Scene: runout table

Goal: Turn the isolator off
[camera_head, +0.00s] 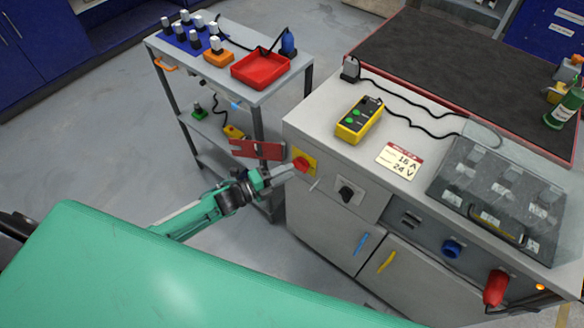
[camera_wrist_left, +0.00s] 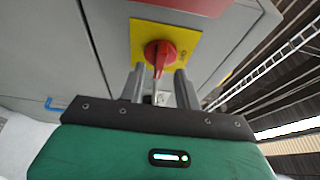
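The isolator is a red rotary knob (camera_head: 301,164) on a yellow plate, at the left end of the grey cabinet's front. The wrist view shows the knob (camera_wrist_left: 160,53) close up, its grip bar running roughly up and down in that picture. My left gripper (camera_head: 287,173) is right in front of it. In the left wrist view my gripper's fingers (camera_wrist_left: 160,78) are apart, with the lower end of the knob between or just beyond their tips. I cannot tell whether they touch it. My right gripper is not in view.
A red plate (camera_head: 257,150) stands out just left of the isolator. A black selector knob (camera_head: 346,192) is to its right. A yellow tester (camera_head: 359,120) and a label card (camera_head: 400,161) lie on top. A trolley (camera_head: 190,75) with a red tray (camera_head: 260,69) stands behind.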

